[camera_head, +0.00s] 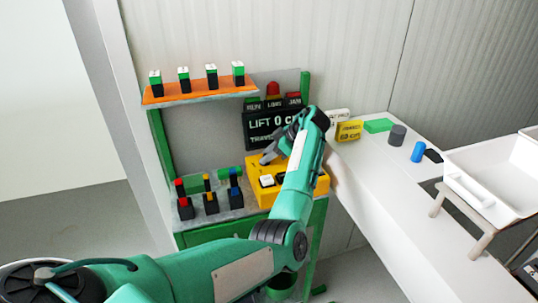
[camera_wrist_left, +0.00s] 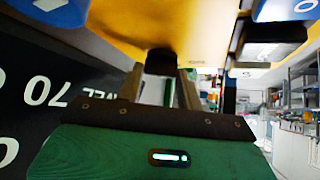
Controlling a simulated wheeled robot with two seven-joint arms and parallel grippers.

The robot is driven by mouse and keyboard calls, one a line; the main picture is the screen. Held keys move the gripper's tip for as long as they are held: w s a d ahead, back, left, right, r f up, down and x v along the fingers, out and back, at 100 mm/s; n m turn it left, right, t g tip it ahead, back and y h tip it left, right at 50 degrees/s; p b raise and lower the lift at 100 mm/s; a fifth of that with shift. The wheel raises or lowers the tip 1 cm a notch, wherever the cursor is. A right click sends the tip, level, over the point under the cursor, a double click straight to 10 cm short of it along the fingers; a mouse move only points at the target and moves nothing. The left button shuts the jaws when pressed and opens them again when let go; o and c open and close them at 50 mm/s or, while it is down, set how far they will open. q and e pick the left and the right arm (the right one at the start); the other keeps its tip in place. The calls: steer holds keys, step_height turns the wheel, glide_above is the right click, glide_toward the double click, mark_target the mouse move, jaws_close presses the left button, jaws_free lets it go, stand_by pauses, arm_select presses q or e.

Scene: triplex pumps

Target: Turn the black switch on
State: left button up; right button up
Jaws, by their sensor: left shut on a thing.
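The yellow control box (camera_head: 318,184) stands on the green bench under the black display board. A white button (camera_head: 267,180) shows on its front part. My left gripper (camera_head: 272,152) is at the box's back left edge, in front of the board. In the left wrist view, the yellow surface (camera_wrist_left: 150,25) fills the top, and a small black switch (camera_wrist_left: 161,62) sticks out of it between my left fingers. The gripper is shut on this switch. The fingers partly hide it, and its on or off position cannot be told. My right gripper is not in view.
Several red, yellow and blue-topped pieces stand left of the box. An orange shelf (camera_head: 200,95) hangs above. A white table (camera_head: 400,200) with a white tray (camera_head: 490,180) is at right.

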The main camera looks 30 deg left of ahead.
arm_select(q)
steer(key=o, duration=1)
steer(key=shift+a+f, duration=0.15)
steer(key=shift+a, duration=0.05)
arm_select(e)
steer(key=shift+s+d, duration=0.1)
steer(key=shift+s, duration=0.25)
arm_select(q)
steer(key=shift+d, duration=0.1)
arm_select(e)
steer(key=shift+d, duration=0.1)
